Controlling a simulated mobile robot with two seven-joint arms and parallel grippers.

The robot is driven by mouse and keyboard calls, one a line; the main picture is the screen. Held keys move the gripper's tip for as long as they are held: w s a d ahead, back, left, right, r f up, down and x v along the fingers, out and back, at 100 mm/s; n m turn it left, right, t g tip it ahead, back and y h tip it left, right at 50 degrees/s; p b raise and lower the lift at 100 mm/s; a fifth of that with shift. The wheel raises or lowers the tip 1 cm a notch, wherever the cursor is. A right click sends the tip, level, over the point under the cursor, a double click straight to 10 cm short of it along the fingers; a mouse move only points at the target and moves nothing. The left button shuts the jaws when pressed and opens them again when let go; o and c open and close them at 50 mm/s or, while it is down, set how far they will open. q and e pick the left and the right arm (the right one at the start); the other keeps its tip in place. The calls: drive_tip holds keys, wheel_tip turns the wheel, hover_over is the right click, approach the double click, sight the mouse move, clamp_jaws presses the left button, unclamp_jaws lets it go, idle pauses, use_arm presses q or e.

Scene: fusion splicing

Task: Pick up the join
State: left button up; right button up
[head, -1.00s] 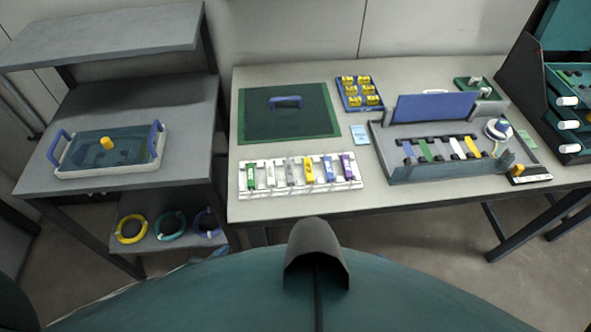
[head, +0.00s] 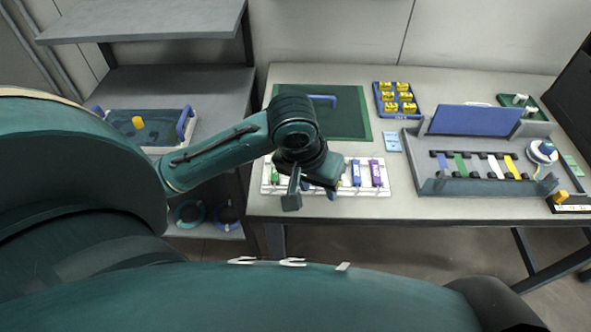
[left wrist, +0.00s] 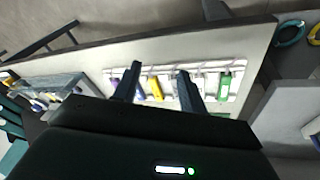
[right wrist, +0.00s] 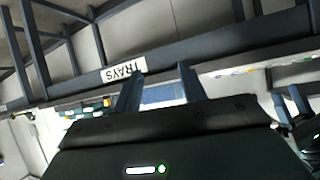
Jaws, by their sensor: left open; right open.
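I cannot tell for certain which piece is the join. A white rack (head: 384,191) near the table's front edge holds several coloured pieces in a row. Its green piece (head: 275,176), blue piece (head: 356,172) and purple piece (head: 376,172) show in the head view; my left arm hides the middle ones. My left gripper (head: 312,196) is open over the rack's front edge. In the left wrist view, a yellow piece (left wrist: 155,88) shows between its open fingers (left wrist: 159,70), with the green piece (left wrist: 225,83) off to the right. My right gripper (right wrist: 159,70) is open and empty, away from the table.
A grey fixture (head: 412,160) with coloured strips and a blue panel (head: 475,120) stands at right. A green mat (head: 355,115) lies behind the rack. A blue tray (head: 379,113) holds yellow blocks. A clear bin (head: 165,128) is on the left shelf. A TRAYS label (right wrist: 123,70) faces my right wrist.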

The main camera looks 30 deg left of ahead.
use_arm(q)
drive_tip(key=w+a+r+n+g+y, duration=0.1)
drive_tip(key=w+a+r+n, duration=0.1)
drive_tip(key=a+r+n, duration=0.15)
drive_tip(key=w+a+r+n+y, duration=0.1)
drive_tip(key=w+a+r+n, duration=0.15)
drive_tip(key=a, duration=0.25)
drive_tip(key=shift+m, duration=0.3)
wheel_tip(320, 180, down, 6)
drive_tip(key=shift+a+r+b, duration=0.1)
drive_tip(key=shift+a+b, duration=0.05)
drive_tip(key=shift+b, duration=0.4)
drive_tip(key=shift+w+f, duration=0.2)
drive_tip(key=shift+f, duration=0.85)
drive_tip(key=shift+w+f, duration=0.25)
drive_tip(key=shift+f, duration=0.8)
drive_tip(key=shift+w+f, duration=0.2)
drive_tip(key=shift+f, duration=0.85)
clamp_jaws()
